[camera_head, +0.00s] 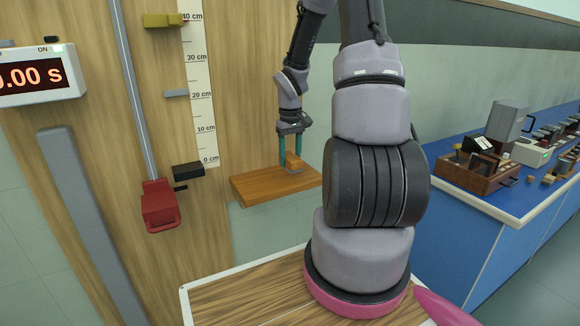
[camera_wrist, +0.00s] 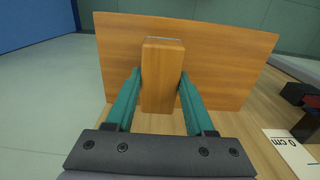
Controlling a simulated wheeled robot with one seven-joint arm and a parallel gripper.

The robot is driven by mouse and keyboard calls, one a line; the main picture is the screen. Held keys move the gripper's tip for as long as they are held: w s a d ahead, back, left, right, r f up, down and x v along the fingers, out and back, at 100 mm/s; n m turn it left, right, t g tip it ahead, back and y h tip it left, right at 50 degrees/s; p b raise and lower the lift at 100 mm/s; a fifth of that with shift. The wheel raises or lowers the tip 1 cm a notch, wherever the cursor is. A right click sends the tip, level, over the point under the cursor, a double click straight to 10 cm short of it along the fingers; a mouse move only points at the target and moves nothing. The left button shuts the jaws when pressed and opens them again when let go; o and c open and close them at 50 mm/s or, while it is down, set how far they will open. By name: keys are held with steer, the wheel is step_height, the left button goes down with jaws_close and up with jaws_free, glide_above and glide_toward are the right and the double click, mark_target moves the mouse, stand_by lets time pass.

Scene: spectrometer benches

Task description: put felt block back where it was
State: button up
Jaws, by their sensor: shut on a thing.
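The felt block (camera_head: 294,162) is a small wooden block with a thin grey layer at its lower edge. My gripper (camera_head: 291,157) points down with its teal fingers shut on the block, over the wooden shelf (camera_head: 258,188) that juts from the wall panel. In the wrist view the felt block (camera_wrist: 162,75) stands between the two fingers (camera_wrist: 160,82), with a grey strip just showing at its far end. The shelf (camera_wrist: 225,60) fills the background behind it. I cannot tell whether the block touches the shelf or hangs just above it.
Left of the shelf are a ruler scale (camera_head: 203,90), a black block (camera_head: 188,170), a red carriage (camera_head: 160,205) on a vertical rail and a timer display (camera_head: 40,75). A blue bench (camera_head: 470,205) at right bears a wooden box (camera_head: 475,172) and instruments. The shelf's left part is bare.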

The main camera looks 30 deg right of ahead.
step_height(320, 180, down, 3)
steer(key=shift+f, duration=0.15)
steer(key=o, duration=1.3)
